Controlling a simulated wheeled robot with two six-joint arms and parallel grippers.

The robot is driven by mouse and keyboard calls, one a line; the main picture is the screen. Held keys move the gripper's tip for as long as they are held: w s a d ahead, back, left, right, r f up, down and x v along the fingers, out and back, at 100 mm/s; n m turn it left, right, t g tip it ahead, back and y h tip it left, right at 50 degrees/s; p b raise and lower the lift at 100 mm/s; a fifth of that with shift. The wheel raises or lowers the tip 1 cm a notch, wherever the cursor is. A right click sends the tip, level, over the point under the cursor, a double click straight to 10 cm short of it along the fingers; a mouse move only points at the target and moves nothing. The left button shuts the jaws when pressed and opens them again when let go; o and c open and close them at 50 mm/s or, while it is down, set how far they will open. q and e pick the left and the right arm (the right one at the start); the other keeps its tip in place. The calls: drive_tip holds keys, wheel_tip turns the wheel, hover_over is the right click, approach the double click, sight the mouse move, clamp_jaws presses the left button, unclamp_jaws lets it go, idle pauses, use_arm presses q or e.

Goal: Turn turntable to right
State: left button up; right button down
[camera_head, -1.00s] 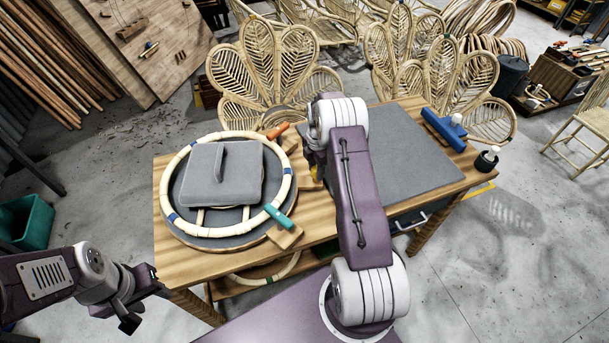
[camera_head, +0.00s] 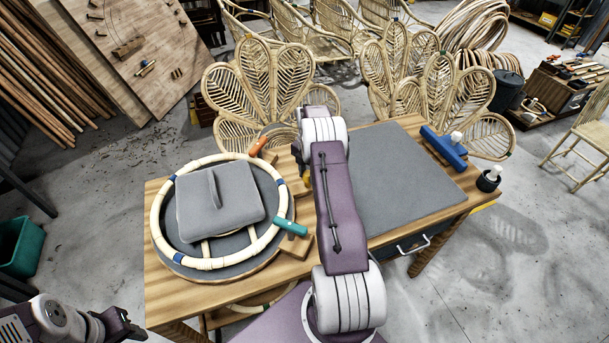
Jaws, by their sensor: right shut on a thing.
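The round grey turntable (camera_head: 238,264) lies on the left part of the wooden table. On it is a pale rattan ring (camera_head: 157,222) with blue bands. A grey square weight (camera_head: 240,197) with an upright grip sits inside the ring. A teal-handled clamp (camera_head: 290,227) is at the ring's lower right, and an orange-handled one (camera_head: 259,146) is at its upper right. My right gripper (camera_head: 298,163) is at the turntable's right edge, shut; its fingers and the exact part held are largely hidden by my wrist. My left gripper (camera_head: 122,325) is at bottom left, off the table, with its jaws unclear.
A grey mat (camera_head: 400,185) covers the table's right part. Rattan chairs (camera_head: 430,85) stand behind the table. A teal bin (camera_head: 22,245) is on the floor at left.

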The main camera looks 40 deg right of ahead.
drive_tip(key=shift+w+r, duration=0.1)
drive_tip(key=shift+w, duration=0.15)
drive_tip(key=c, duration=1)
unclamp_jaws()
drive_tip(key=shift+o, duration=0.2)
drive_tip(key=shift+w, duration=0.15)
wheel_tip(320, 180, up, 9)
drive_tip(key=shift+f+b, duration=0.1)
drive_tip(key=shift+b, duration=0.2)
